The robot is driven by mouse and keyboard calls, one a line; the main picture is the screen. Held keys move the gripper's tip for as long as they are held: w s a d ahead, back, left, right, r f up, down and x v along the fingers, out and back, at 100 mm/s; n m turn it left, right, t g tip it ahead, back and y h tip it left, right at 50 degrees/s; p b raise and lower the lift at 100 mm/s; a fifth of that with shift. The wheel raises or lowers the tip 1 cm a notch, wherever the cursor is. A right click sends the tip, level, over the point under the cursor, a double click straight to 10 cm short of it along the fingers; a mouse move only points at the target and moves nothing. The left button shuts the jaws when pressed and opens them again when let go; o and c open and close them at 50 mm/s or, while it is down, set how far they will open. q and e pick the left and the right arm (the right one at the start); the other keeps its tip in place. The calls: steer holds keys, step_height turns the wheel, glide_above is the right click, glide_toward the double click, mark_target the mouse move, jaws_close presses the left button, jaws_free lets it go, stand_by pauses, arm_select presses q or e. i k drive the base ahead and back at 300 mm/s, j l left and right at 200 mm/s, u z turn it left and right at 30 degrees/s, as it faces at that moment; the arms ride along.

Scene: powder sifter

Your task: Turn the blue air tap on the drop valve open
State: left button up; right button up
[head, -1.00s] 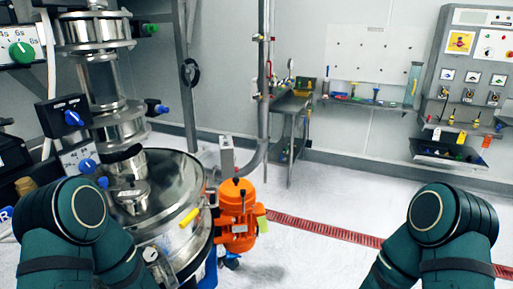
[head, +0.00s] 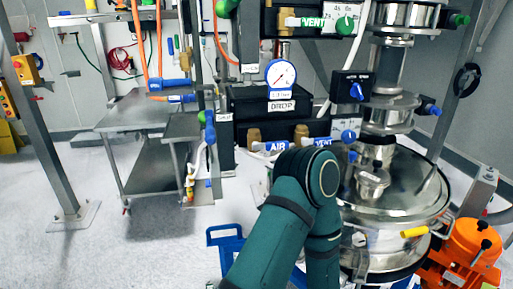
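The drop valve is a black unit (head: 245,100) with a "DROP" label and a round gauge (head: 281,75) on its front. Below it is a blue air tap (head: 270,147) marked "AIR", beside a brass fitting. Its handle appears to lie roughly level. To its right is a blue tap (head: 322,142) marked "VENT". My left arm rises from the bottom, its bend just below these taps. Neither of my grippers shows, and my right arm is out of view.
The steel sifter vessel (head: 410,185) stands to the right, with an orange motor (head: 465,255) at lower right. Above the drop unit is another "VENT" tap (head: 307,22) and a green dial (head: 345,25). A grey steel table (head: 135,120) stands left; the floor before it is clear.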

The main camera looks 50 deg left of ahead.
mark_target(271, 145)
steer(key=u, duration=1.45)
